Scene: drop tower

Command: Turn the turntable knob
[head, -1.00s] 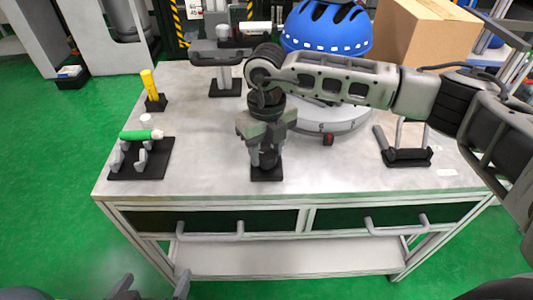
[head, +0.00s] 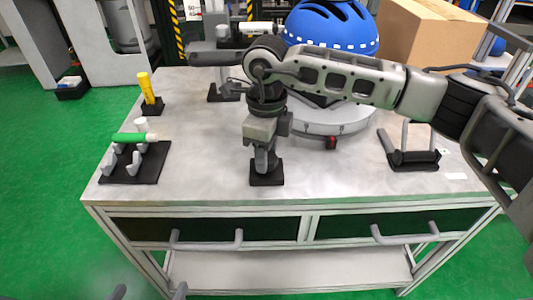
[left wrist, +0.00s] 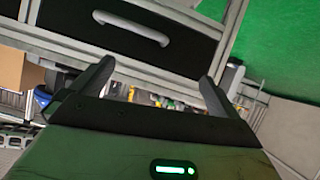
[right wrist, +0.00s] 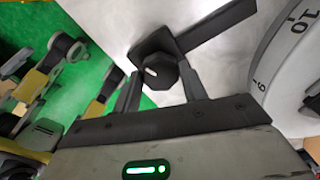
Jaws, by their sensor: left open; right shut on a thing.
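The turntable (head: 325,122) is a grey disc with dial marks, and a blue helmet (head: 333,28) sits on it. It also shows at the right of the right wrist view (right wrist: 290,75). The turntable knob (right wrist: 157,72) is dark and faceted, on a black base plate (head: 267,178) near the table's front. My right gripper (head: 264,150) points down over it, its fingers on either side of the knob and shut on it. In the head view the gripper mostly hides the knob. My left gripper (left wrist: 150,85) is open and empty, low in front of the table drawers (left wrist: 155,40).
A green-and-white cylinder (head: 130,137) lies on a black rack at the left. A yellow post (head: 148,88) stands behind it. A black holder with a grey frame (head: 412,160) is at the right. A cardboard box (head: 430,35) is behind.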

